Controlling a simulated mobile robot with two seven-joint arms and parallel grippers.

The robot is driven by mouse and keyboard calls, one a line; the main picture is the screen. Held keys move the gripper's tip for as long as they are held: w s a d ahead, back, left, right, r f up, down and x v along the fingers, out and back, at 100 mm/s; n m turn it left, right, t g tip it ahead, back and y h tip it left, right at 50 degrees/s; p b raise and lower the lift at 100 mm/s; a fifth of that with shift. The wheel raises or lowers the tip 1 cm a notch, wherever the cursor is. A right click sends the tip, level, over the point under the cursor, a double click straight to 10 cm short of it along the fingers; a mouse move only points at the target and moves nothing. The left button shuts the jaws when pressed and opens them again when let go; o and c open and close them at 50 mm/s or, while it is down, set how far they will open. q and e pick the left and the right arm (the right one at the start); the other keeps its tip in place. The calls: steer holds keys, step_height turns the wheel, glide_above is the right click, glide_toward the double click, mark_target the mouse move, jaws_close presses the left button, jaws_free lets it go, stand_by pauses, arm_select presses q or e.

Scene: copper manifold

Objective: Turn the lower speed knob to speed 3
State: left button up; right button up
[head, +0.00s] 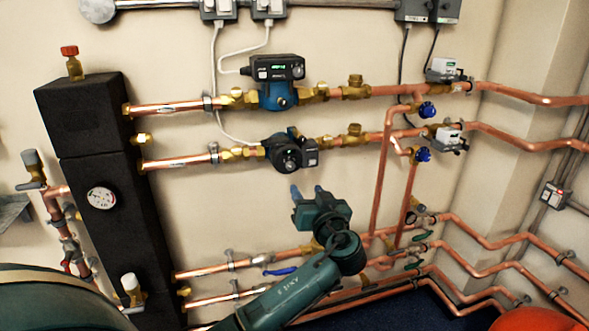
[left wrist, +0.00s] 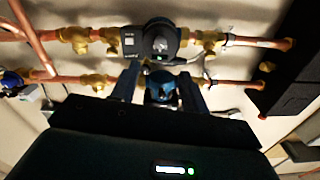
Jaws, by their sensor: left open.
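The lower pump (head: 289,155) is dark, with a round black speed knob (head: 287,158) on its face and a small box at its right. Its number marks are too small to read. My left gripper (head: 307,190) is open and empty, a little below the pump in the head view and apart from it. In the left wrist view, which is upside down, the knob (left wrist: 160,43) shows just beyond the fingertips of my left gripper (left wrist: 161,72). The upper pump's blue body (left wrist: 162,87) shows behind, between the fingers. My right gripper is not in view.
The upper pump (head: 278,82) sits on the copper pipe above. A black insulated block (head: 105,190) with a gauge (head: 101,197) stands at left. Valves with blue caps (head: 424,154) and vertical pipes (head: 381,180) are to the right. Lower pipes (head: 225,267) run behind my arm.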

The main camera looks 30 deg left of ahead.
mark_target(291, 167)
arm_select(q)
steer(key=p+x, duration=0.1)
steer(key=x, duration=1.1)
steer(key=shift+d, duration=0.1)
steer(key=shift+c, duration=0.5)
jaws_close()
